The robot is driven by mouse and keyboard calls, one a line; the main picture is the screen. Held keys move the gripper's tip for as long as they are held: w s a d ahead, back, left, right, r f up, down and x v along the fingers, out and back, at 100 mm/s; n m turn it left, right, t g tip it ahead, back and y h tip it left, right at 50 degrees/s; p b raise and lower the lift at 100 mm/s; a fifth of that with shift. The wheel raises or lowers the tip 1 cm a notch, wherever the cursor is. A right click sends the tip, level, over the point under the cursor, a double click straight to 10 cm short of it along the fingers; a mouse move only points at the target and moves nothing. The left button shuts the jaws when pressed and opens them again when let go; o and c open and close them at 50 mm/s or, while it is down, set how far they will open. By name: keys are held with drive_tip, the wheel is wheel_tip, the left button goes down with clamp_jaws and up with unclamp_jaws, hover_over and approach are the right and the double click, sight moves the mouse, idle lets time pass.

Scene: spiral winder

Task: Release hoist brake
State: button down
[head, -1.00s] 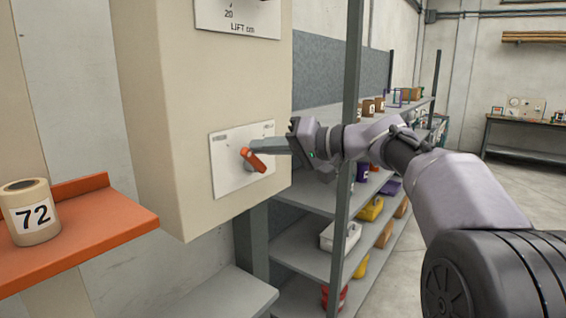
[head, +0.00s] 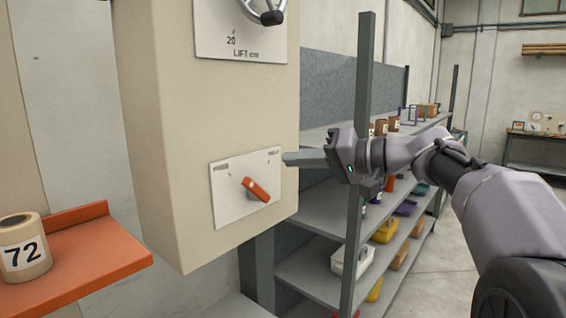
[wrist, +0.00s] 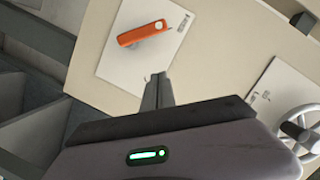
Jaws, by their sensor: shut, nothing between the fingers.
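The orange brake lever (head: 256,189) sits on a white plate (head: 228,208) on the front of a beige cabinet (head: 215,110). In the head view it slants from upper left to lower right. The plate has small labels at its upper left and upper right, too blurred to read surely. My gripper (head: 287,158) is shut and empty, just right of the plate's upper right edge and apart from the lever. In the wrist view the lever (wrist: 143,34) lies beyond my closed fingertips (wrist: 157,78), with a clear gap between them.
A lift dial plate with a handwheel (head: 262,14) is above. An orange shelf (head: 95,250) with a roll marked 72 (head: 24,248) is at left. A grey rack post (head: 358,170) and loaded shelves (head: 320,215) stand close to my arm at right.

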drive_tip(key=v, duration=0.3)
drive_tip(key=s+v, duration=0.1)
drive_tip(key=v, duration=0.1)
drive_tip(key=shift+s+r+p, duration=0.2)
drive_tip(key=shift+r+p, duration=0.05)
drive_tip(key=shift+p, duration=0.1)
drive_tip(key=s+a+f+m+g+h, duration=0.1)
drive_tip(key=s+a+f+m+h, duration=0.25)
drive_tip(key=s+f, duration=0.55)
drive_tip(key=s+d+f+m+h, duration=0.1)
drive_tip(key=s+d+f+h, duration=0.2)
drive_tip(key=s+f, duration=0.6)
drive_tip(key=s+d+f+m+h, duration=0.2)
drive_tip(key=s+d+f+h, duration=0.2)
drive_tip(key=s+f, duration=0.6)
drive_tip(key=s+h, duration=0.2)
drive_tip(key=shift+s+d+g, duration=0.3)
drive_tip(key=shift+s, duration=0.1)
drive_tip(key=shift+f, duration=0.1)
